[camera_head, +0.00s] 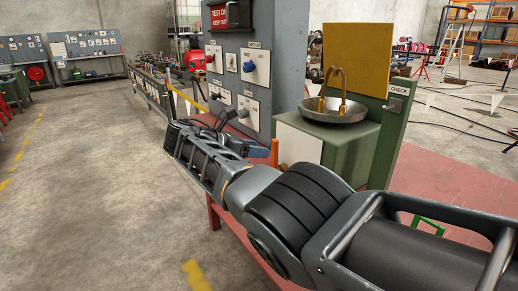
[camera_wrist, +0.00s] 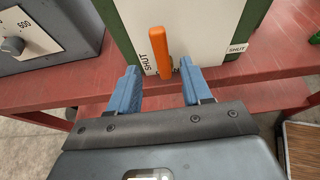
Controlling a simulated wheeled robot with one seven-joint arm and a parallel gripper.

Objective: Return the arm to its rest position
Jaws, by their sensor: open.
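My gripper (camera_wrist: 160,92) is open in the wrist view, with its two blue fingers apart and nothing between them. An upright orange lever (camera_wrist: 160,50) stands just beyond the fingertips, on a white panel with SHUT labels on it. The fingers appear apart from the lever, though the exact gap is hard to tell. In the head view my arm reaches out from the lower right toward the middle left. Its gripper end is partly hidden there behind the wrist, and the orange lever (camera_head: 275,152) shows close to it.
A red bench (camera_wrist: 250,92) runs beneath. Open concrete floor (camera_head: 90,170) lies at left.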

